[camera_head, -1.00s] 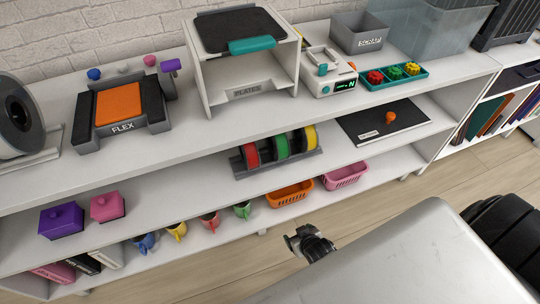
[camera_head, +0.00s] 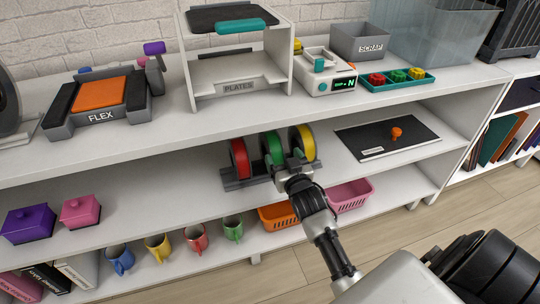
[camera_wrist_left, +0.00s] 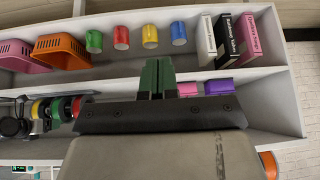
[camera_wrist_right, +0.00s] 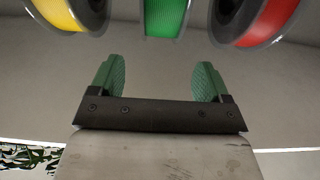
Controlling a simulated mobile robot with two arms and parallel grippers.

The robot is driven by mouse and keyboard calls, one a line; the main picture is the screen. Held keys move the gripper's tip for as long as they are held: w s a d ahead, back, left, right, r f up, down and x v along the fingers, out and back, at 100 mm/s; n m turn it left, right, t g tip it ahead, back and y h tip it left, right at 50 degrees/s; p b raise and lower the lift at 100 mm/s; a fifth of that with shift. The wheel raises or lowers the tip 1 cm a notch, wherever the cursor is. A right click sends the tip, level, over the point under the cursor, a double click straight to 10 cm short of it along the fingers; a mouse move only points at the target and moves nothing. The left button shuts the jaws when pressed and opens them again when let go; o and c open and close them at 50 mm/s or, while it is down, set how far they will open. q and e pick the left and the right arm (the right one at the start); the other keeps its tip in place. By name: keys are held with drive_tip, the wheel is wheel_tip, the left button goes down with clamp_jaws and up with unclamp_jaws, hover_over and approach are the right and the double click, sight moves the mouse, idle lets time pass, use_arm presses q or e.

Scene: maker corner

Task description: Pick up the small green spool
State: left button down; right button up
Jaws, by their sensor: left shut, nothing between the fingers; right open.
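The small green spool (camera_head: 273,147) stands upright on a dark rack (camera_head: 240,181) on the middle shelf, between a red spool (camera_head: 239,158) and a yellow spool (camera_head: 303,143). In the right wrist view the green spool (camera_wrist_right: 166,17) is centred beyond the fingers. My right gripper (camera_head: 285,165) is open and empty, in front of the rack and partly covering it. Its fingertips (camera_wrist_right: 158,72) are apart from the spool in the right wrist view. My left gripper (camera_wrist_left: 157,75) is shut and empty, away from the spools; it is not seen in the head view.
A black board with an orange knob (camera_head: 385,137) lies to the right on the middle shelf. Orange (camera_head: 279,217) and pink (camera_head: 350,196) baskets and several mugs stand below. Purple and pink boxes (camera_head: 80,211) sit at left.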

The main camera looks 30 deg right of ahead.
sight(276, 147)
drive_tip(key=shift+x, duration=1.25)
drive_tip(key=shift+w+d+f+b, duration=0.1)
drive_tip(key=shift+w+f+b, duration=0.05)
drive_tip(key=shift+w+b, duration=0.2)
drive_tip(key=x, duration=0.1)
drive_tip(key=b+x, duration=0.1)
drive_tip(key=x, duration=0.1)
drive_tip(key=shift+w+d+f+b, duration=0.1)
drive_tip(key=shift+w+f+b, duration=0.2)
drive_tip(key=shift+w+b, duration=0.1)
drive_tip(key=shift+w+d, duration=0.1)
drive_tip(key=shift+w, duration=0.25)
use_arm(q)
drive_tip(key=w+d+r+t+h, duration=0.2)
drive_tip(key=w+d+r+t, duration=0.1)
drive_tip(key=w+r+t, duration=0.2)
drive_tip(key=shift+w+r+t, duration=0.25)
drive_tip(key=shift+w+t, duration=0.75)
drive_tip(key=shift+w, duration=0.2)
use_arm(e)
drive_tip(key=shift+c, duration=0.3)
clamp_jaws()
